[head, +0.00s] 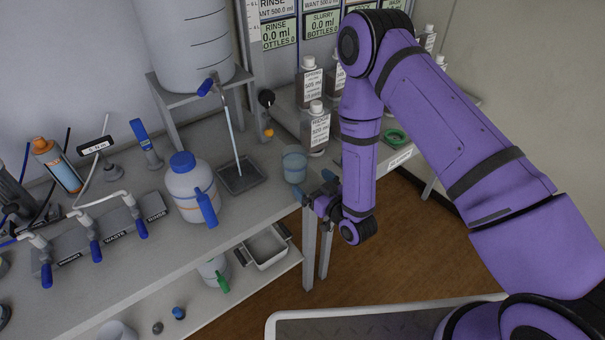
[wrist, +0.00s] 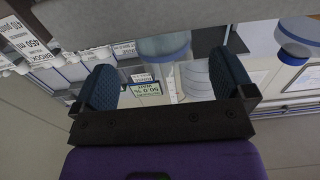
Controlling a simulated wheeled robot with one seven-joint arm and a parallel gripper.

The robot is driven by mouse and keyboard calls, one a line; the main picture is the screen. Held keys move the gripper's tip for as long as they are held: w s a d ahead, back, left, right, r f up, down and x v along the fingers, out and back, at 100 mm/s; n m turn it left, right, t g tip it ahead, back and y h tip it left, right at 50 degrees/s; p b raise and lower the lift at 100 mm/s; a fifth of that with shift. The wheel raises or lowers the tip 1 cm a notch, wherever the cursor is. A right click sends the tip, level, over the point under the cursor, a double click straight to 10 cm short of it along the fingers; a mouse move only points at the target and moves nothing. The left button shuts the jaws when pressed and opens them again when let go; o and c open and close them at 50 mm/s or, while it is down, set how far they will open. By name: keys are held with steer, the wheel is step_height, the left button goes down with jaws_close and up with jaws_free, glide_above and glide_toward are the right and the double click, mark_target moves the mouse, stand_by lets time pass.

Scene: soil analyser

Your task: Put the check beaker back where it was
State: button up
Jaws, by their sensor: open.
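A clear beaker with bluish contents (head: 294,166) stands upright near the bench's front edge, right of the dark square plate; it looks like the check beaker. My gripper (head: 316,187) is at the bench's edge, just in front and to the right of this beaker. Its two blue fingers are apart with nothing held between them. In the wrist view, my gripper (wrist: 163,68) is open, and a bluish round vessel (wrist: 163,46), probably the same beaker, shows beyond and between the fingertips. I cannot tell the exact gap.
The dark square plate (head: 242,176) lies under a thin spout. A white jug with a blue cap (head: 190,187) stands left of it. Labelled bottles (head: 316,128) stand behind the beaker, close to my arm. A green ring (head: 396,137) lies on the right-hand bench.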

steer(key=shift+v, duration=1.85)
steer(key=w+d+r+g+h, duration=0.25)
steer(key=w+r, duration=0.55)
steer(key=r, duration=0.5)
steer(key=s+d+r+m+g+h, duration=0.1)
steer(key=d+r+h, duration=0.1)
steer(key=d+r, duration=0.45)
steer(key=s+d+r+m+g+h, duration=0.1)
steer(key=d+r+h, duration=0.2)
steer(key=r, duration=0.6)
steer(key=s+d+r+m+g+h, duration=0.25)
steer(key=s+d+r, duration=0.45)
steer(key=s+r, duration=0.4)
steer(key=s+d+r+m+g, duration=0.1)
steer(key=s+r, duration=0.1)
steer(key=s, duration=0.7)
steer(key=s+d+r+m+g, duration=0.1)
steer(key=s+d+r, duration=0.1)
steer(key=s, duration=0.8)
steer(key=shift+s+d+g, duration=0.2)
steer(key=shift+g, duration=0.2)
steer(key=shift+c, duration=0.5)
